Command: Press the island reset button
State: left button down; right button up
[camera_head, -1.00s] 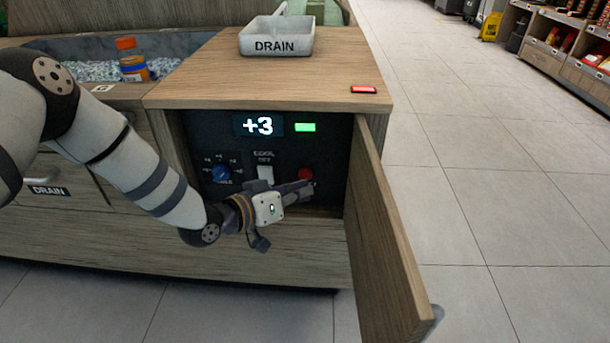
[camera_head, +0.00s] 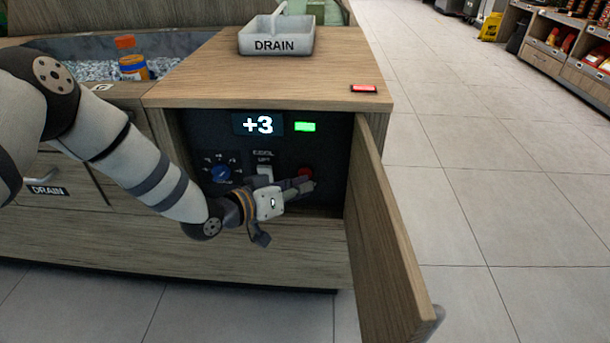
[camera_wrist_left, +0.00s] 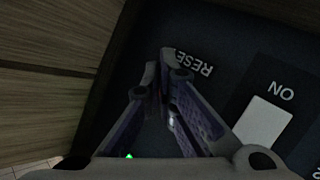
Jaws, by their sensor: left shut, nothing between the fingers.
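The red round button (camera_head: 306,171) sits at the lower right of the dark control panel (camera_head: 225,140) inside the open island cabinet. My left gripper (camera_head: 309,184) is shut and empty, its fingertips just below and partly over the button in the head view. Whether they touch it I cannot tell. In the left wrist view the shut fingertips (camera_wrist_left: 162,62) lie beside a label (camera_wrist_left: 195,62) partly reading "RESE"; the button is not visible there. My right gripper is not in view.
The open wooden door (camera_head: 385,230) stands close to the right of my gripper. A drain tray (camera_head: 276,40) is on top.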

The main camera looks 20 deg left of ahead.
pick_arm(q)
jog(key=shift+w, duration=0.2)
jog(key=shift+s+r, duration=0.1)
jog(key=shift+s+d+p, duration=0.2)
jog(key=shift+s+p, duration=0.35)
jog(key=shift+s, duration=0.2)
jog(key=shift+s+d+p, duration=0.25)
jog(key=shift+s+p, duration=0.25)
jog(key=shift+s, duration=0.3)
jog(key=shift+s+d+p, duration=0.2)
jog(key=shift+s+p, duration=0.3)
jog(key=shift+s, duration=0.3)
jog(key=shift+s+d+p, duration=0.25)
jog(key=shift+s+p, duration=0.25)
jog(key=shift+s, duration=0.3)
